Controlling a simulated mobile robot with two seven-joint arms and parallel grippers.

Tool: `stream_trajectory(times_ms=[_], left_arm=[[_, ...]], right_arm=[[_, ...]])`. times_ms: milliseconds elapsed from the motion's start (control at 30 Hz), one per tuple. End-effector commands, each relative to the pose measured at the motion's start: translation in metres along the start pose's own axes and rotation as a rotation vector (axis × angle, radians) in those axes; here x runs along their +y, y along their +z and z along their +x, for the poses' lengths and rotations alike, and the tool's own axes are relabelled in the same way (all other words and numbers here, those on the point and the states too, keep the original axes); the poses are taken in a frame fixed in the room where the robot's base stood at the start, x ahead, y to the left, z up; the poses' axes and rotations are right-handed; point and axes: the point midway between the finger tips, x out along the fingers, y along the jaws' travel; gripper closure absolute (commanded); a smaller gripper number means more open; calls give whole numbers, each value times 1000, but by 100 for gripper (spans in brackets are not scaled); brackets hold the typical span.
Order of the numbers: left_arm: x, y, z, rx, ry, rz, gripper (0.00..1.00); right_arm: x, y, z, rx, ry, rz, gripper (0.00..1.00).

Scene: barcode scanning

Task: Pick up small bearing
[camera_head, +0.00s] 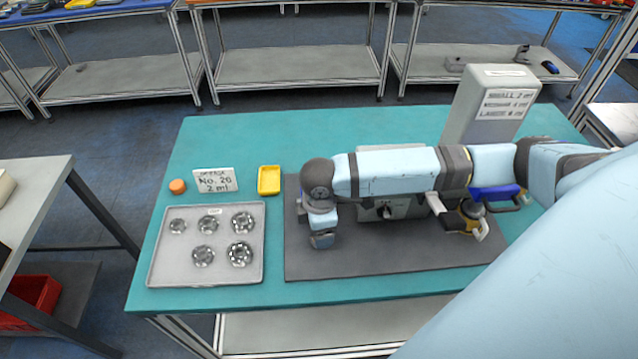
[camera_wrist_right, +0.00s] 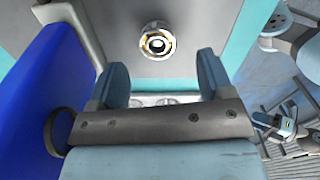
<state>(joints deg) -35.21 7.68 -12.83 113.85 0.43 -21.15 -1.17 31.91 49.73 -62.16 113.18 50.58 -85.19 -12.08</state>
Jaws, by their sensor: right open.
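The grey tray (camera_head: 167,272) on the left of the table holds several silver bearings. The small bearing (camera_head: 178,226) looks like the smallest one, at the tray's far left corner. My right arm reaches left across the dark mat (camera_head: 300,262), right of the tray and clear of it. A round silver fitting with a gold ring (camera_wrist_right: 157,41) shows beyond the fingers. My left gripper is not in view.
A yellow dish (camera_head: 269,180), a grease label (camera_head: 214,180) and an orange cap (camera_head: 177,186) stand behind the tray. A grey box with a size label (camera_head: 494,103) stands at the back right. A large blue surface (camera_wrist_right: 45,90) lies close beside the gripper.

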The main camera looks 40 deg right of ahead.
Motion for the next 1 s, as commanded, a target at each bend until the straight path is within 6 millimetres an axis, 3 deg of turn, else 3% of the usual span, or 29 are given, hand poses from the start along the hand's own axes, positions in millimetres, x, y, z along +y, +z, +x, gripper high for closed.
stream_trajectory(times_ms=[233,533,567,800,1000], left_arm=[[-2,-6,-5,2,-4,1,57],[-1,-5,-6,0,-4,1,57],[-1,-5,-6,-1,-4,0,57],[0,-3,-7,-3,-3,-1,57],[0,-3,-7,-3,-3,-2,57]], right_arm=[[3,4,35,-2,-1,0,26],[3,4,42,-1,0,-1,26],[3,4,42,-1,0,-1,29],[3,4,42,-1,0,-1,81],[3,4,42,-1,0,-1,81]])
